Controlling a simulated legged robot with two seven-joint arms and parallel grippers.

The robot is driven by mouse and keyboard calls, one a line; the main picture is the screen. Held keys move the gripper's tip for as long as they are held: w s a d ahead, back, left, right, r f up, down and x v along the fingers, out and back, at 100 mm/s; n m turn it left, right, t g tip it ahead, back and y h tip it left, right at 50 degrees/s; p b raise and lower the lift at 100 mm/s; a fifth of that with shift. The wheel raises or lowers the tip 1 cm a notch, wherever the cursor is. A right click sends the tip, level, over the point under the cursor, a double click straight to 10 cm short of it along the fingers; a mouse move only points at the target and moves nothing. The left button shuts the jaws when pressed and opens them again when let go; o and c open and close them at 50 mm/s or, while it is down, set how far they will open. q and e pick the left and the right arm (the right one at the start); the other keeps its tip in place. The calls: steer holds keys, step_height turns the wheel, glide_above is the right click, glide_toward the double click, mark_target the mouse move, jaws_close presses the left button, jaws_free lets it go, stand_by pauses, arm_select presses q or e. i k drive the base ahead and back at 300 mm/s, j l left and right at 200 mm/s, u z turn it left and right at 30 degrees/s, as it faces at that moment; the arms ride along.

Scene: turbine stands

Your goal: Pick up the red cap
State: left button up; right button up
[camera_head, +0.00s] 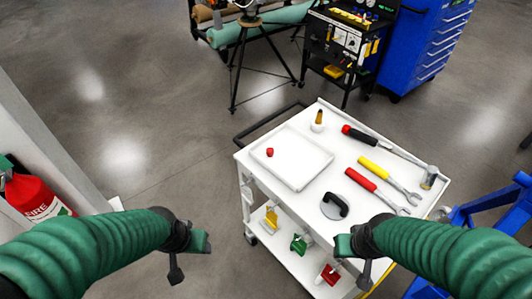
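The small red cap (270,152) sits on the left part of a shallow white tray (316,172), which lies on the top of a white cart (308,216). My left gripper (205,242) is over the floor, left of the cart and apart from the cap. My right gripper (345,246) is at the cart's near edge, below and right of the tray in the picture. Neither gripper touches the cap. The finger gaps are too small to make out in this view.
Beside the tray lie a black-handled hammer (376,141), a yellow-handled wrench (379,170), a red-handled wrench (366,183), a black-handled object (336,205) and a small bottle (318,124). A fire extinguisher (35,193) stands left. Blue frame parts (478,209) are right of the cart.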

mark_target(269, 151)
steer(key=i+j+z, duration=0.1)
steer(key=z, duration=0.75)
steer(key=i+j+z, duration=0.25)
steer(key=j, duration=0.25)
steer(key=j+z, duration=0.25)
steer(key=j, duration=0.25)
steer(key=j+z, duration=0.3)
steer(key=j, duration=0.7)
steer(key=i, duration=0.05)
